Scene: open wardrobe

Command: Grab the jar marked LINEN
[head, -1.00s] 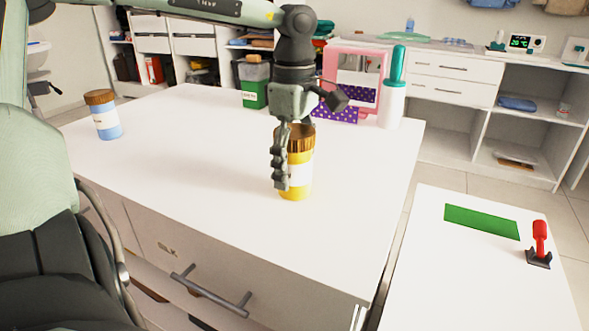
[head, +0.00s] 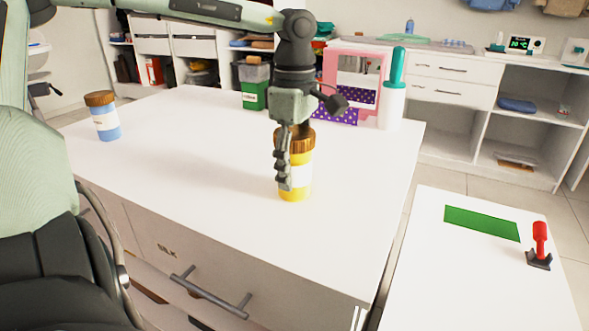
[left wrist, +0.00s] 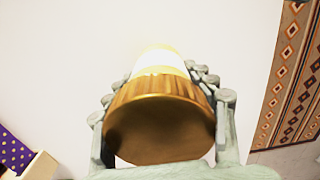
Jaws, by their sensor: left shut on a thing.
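A yellow jar (head: 297,187) with a brown ribbed lid and a white label stands upright on the white table top; I cannot read its label. My left gripper (head: 290,165) reaches down from above and is shut on this yellow jar. In the left wrist view the jar's lid (left wrist: 160,115) sits between the fingers. A blue jar (head: 107,124) with a brown lid and a white label stands at the table's left; its lettering is too small to read. My right gripper is not in view.
The white table (head: 190,170) is clear between the two jars. A green box (head: 254,95), a pink case (head: 352,70) and a white bottle with a teal top (head: 392,95) stand at its back. A side table (head: 480,270) holds a red-handled lever (head: 540,240).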

